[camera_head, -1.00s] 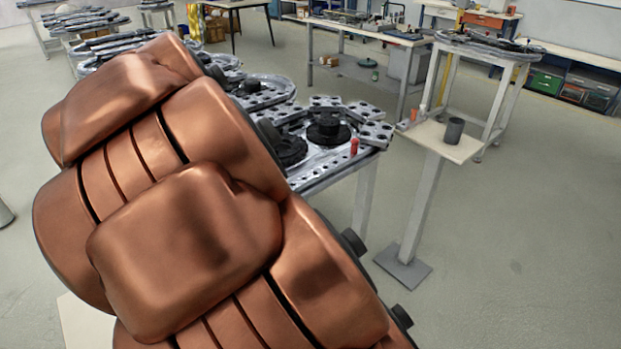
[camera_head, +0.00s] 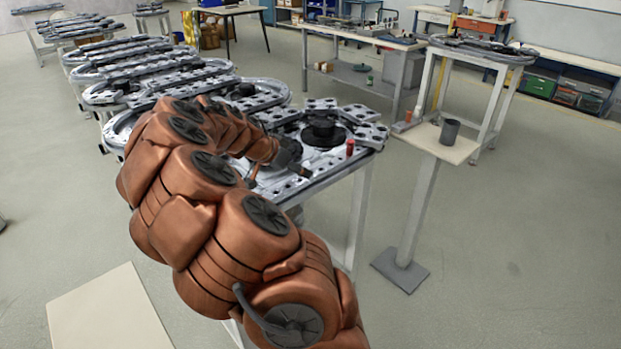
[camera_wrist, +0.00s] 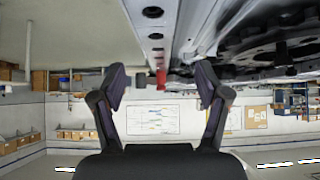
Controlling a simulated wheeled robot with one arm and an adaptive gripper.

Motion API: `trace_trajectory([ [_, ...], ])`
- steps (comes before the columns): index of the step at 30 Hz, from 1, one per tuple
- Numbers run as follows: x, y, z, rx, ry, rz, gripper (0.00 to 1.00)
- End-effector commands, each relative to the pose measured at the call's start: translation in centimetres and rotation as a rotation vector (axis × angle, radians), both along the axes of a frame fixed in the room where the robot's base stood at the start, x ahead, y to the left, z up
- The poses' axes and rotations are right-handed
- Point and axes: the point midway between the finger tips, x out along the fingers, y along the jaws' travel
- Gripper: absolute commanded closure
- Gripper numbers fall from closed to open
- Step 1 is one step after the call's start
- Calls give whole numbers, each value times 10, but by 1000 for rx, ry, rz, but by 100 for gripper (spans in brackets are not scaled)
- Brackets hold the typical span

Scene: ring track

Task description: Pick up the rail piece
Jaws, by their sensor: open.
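My gripper (camera_head: 303,168) is over the near edge of the ring track table in the head view, with my copper arm covering part of the table. In the wrist view my gripper (camera_wrist: 160,85) has its two dark fingers spread, with nothing held between them. A pale rail strip with round holes (camera_wrist: 154,36) runs from the top of the wrist view toward the space between the fingertips. It seems apart from the fingers. In the head view, perforated metal pieces (camera_head: 371,134) lie on the track's right end; I cannot tell which is the rail piece.
A red cylinder (camera_head: 350,147) stands on the table by a black round part (camera_head: 323,133); a red part (camera_wrist: 161,78) shows beyond my fingers. Floor is clear at right.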

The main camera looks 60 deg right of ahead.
Motion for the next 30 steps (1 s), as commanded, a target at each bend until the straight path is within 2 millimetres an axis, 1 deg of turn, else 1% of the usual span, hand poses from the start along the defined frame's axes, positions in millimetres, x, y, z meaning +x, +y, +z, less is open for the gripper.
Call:
trace_trajectory([
  [8,-6,-12,-12,3,4,-1,25],
  [15,-13,-33,-34,3,4,-1,25],
  [18,-14,-38,-39,2,2,-1,25],
  [25,-14,-39,-41,1,1,1,25],
  [26,-14,-39,-41,1,1,1,27],
  [30,-14,-39,-41,1,1,1,42],
])
